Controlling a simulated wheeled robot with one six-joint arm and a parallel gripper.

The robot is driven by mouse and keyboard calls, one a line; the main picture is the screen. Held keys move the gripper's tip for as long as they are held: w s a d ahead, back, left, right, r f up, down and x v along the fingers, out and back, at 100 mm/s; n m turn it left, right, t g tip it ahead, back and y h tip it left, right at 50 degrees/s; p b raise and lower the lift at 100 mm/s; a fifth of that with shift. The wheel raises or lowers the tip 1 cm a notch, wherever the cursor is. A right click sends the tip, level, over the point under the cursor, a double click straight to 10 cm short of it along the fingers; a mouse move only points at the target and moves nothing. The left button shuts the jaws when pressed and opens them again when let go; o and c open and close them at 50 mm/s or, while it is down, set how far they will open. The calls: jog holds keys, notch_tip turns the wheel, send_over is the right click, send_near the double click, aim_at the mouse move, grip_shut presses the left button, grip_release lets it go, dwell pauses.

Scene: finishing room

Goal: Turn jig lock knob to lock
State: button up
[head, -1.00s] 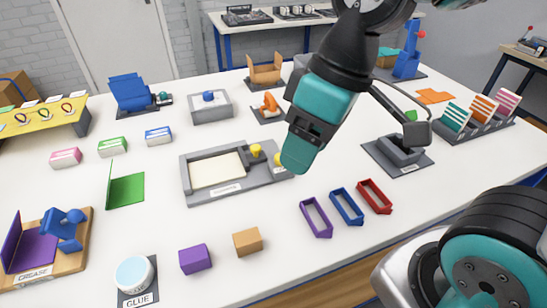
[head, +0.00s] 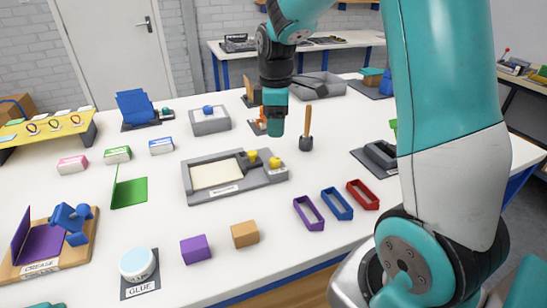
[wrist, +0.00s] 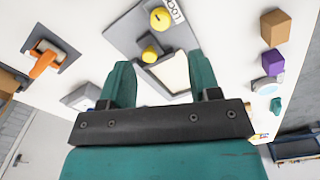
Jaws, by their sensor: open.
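The jig (head: 200,195) is a grey plate with a cream panel (head: 216,174) set in it, lying on the white table. Two yellow knobs stand at its right end. The outer knob (head: 275,162) sits on a raised grey part; in the wrist view this knob (wrist: 160,18) is beside a white label reading LOCK (wrist: 176,10). The other yellow knob (head: 252,155) is next to the panel and shows nearer my fingers in the wrist view (wrist: 150,53). My gripper (head: 275,130) points down above the table behind the jig. In the wrist view its teal fingers (wrist: 162,84) are apart and empty.
A wooden-handled tool (head: 306,130) stands right of my gripper. An orange object (head: 258,126) is partly hidden behind it. A grey box with a blue knob (head: 209,118) is to the left. Purple, blue and red frames (head: 337,204) lie front right.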

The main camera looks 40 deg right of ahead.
aim_at(275, 159)
notch_tip(275, 159, down, 10)
jog(key=shift+f, duration=0.25)
jog(key=c, duration=0.9)
